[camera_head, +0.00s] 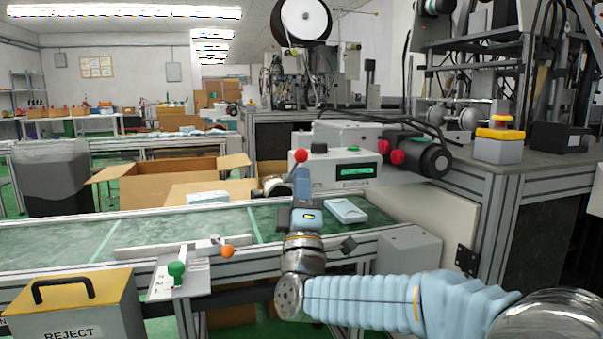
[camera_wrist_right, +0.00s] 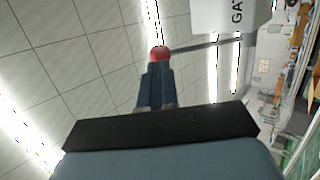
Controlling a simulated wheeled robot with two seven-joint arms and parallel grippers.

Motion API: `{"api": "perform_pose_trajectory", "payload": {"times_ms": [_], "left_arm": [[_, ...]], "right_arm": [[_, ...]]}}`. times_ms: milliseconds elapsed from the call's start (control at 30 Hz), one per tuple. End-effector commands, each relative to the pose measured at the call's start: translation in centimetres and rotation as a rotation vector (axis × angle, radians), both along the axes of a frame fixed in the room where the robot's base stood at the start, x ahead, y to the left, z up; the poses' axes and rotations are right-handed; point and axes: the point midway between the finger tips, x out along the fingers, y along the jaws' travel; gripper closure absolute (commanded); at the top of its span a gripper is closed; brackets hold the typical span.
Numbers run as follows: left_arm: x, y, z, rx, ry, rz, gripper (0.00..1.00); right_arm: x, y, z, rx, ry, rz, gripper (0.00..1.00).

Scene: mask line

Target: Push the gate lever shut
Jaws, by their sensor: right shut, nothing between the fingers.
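The gate lever shows as a red ball knob (camera_head: 301,155) at the left of a white control box (camera_head: 347,172) with a green display. In the right wrist view the red knob (camera_wrist_right: 159,53) sits on a grey rod (camera_wrist_right: 205,44) that runs right, past a white panel (camera_wrist_right: 228,15) with the letters "GA" visible. My right gripper (camera_head: 302,178) points upward with its dark fingers shut and empty. Its fingertips (camera_wrist_right: 157,68) are right at the knob, overlapping it in both views; I cannot tell whether they touch. My left gripper is not in view.
A green conveyor (camera_head: 170,228) runs below, carrying a pale blue packet (camera_head: 345,211). An orange knob (camera_head: 228,251) and a green knob (camera_head: 176,268) stand along its front rail. A yellow-topped reject bin (camera_head: 75,305) is at front left. Open cartons (camera_head: 150,185) stand behind.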

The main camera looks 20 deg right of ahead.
Motion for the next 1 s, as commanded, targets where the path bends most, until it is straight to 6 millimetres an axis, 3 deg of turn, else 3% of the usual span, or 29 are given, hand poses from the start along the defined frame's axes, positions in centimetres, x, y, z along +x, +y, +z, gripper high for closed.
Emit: {"api": "perform_pose_trajectory", "payload": {"times_ms": [200, 667, 867, 1000], "left_arm": [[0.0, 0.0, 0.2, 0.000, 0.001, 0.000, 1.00], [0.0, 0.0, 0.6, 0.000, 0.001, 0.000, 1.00], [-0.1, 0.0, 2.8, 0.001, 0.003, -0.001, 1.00], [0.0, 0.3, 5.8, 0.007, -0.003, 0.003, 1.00]], "right_arm": [[1.2, -0.3, 1.0, -0.001, 0.001, -0.001, 1.00], [1.3, -0.3, 1.4, 0.000, 0.008, 0.000, 1.00], [1.5, -0.3, 2.8, -0.002, 0.063, 0.000, 1.00], [2.0, -0.3, 4.5, -0.006, 0.147, 0.001, 1.00]]}}
